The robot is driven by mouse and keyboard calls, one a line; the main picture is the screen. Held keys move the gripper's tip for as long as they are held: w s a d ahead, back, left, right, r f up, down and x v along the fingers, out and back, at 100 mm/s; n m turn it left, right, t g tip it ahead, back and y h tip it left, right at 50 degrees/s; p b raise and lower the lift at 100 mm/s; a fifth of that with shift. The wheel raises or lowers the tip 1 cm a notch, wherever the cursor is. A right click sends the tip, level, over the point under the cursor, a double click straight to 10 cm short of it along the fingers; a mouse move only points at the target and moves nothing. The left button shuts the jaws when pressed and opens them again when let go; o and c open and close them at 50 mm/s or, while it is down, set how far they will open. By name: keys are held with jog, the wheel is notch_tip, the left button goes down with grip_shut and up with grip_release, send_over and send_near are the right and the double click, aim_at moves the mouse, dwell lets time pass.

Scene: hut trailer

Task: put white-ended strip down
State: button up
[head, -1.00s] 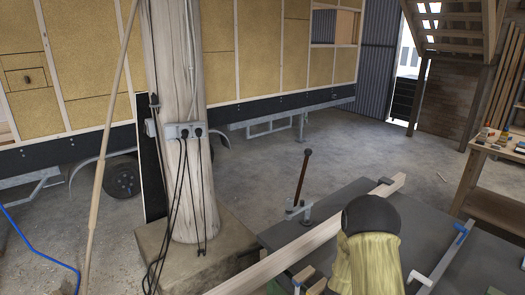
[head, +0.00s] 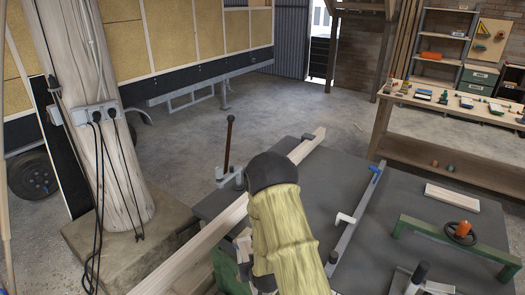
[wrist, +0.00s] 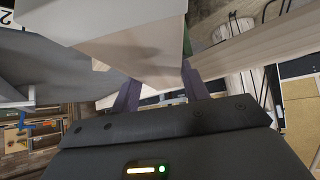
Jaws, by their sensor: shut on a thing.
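In the wrist view my gripper (wrist: 160,92) is shut on the white-ended strip (wrist: 135,55), seen very close. Its near part is whitish and a tan band shows lower, between the dark fingers. Its far end is out of the frame. The dark grey worktable (head: 375,205) lies under and around my arm.
A long pale beam (head: 210,232) crosses the table's left side beyond my arm. A wooden post (head: 95,130) stands left.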

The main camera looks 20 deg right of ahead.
jog(key=s+r+p, duration=0.1)
jog(key=r+p, duration=0.1)
jog(key=p, duration=0.1)
jog(key=s+r+p, duration=0.1)
jog(key=r+p, duration=0.1)
jog(key=p, duration=0.1)
jog(key=s+r+p, duration=0.1)
jog(key=r+p, duration=0.1)
jog(key=p, duration=0.2)
jog(key=shift+s+d+r, duration=0.1)
jog(key=shift+s+r, duration=0.1)
jog(key=shift+s, duration=0.15)
jog(key=shift+s+r+p, duration=0.15)
jog(key=shift+s+p, duration=0.1)
jog(key=shift+p, duration=0.2)
